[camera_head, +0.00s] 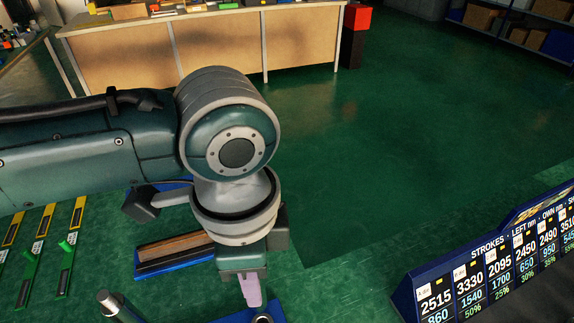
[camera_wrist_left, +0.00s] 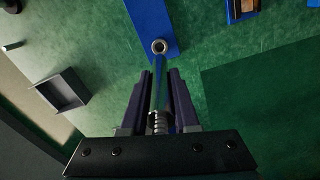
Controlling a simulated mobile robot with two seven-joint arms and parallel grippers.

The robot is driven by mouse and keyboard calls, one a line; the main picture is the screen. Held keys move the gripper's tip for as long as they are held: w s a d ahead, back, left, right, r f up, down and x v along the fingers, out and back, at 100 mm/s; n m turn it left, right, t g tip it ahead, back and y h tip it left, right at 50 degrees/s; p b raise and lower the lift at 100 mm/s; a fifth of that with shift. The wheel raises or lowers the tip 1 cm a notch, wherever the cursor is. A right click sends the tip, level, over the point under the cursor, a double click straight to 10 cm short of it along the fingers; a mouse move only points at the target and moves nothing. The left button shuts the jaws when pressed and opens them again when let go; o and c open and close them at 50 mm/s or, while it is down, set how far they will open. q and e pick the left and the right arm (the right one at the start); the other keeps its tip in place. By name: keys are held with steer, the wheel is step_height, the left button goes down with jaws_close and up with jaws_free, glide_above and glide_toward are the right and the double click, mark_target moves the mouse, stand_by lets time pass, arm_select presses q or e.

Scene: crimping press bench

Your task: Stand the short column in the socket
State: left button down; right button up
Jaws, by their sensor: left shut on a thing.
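My left gripper (camera_head: 253,298) points down in the head view. In the left wrist view its two dark fingers (camera_wrist_left: 160,100) are shut on a slim column (camera_wrist_left: 159,88), blue-tinted with a ribbed metal part near the palm. A round metal socket ring (camera_wrist_left: 159,46) shows at the column's far end, by a blue plate (camera_wrist_left: 148,20). The ring also shows in the head view (camera_head: 262,319), just below the fingertips. I cannot tell whether the column's end is inside the ring. My right gripper is in neither view.
A metal-topped post (camera_head: 112,303) stands at lower left. A blue tray with brown bars (camera_head: 170,252) lies left of the gripper. Green and yellow strips (camera_head: 40,240) lie farther left. A stroke display (camera_head: 490,265) stands at right. Open green floor (camera_head: 400,150) lies beyond.

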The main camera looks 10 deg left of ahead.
arm_select(q)
steer(key=shift+f+b, duration=1.65)
steer(key=shift+f, duration=1)
steer(key=shift+r, duration=0.1)
steer(key=shift+p, duration=0.75)
steer(key=shift+f+b, duration=1.05)
steer(key=shift+f, duration=0.5)
steer(key=c, duration=0.6)
jaws_free()
step_height(320, 180, up, 9)
steer(key=shift+f+p, duration=0.1)
steer(key=shift+p, duration=1.1)
steer(key=shift+r, duration=0.6)
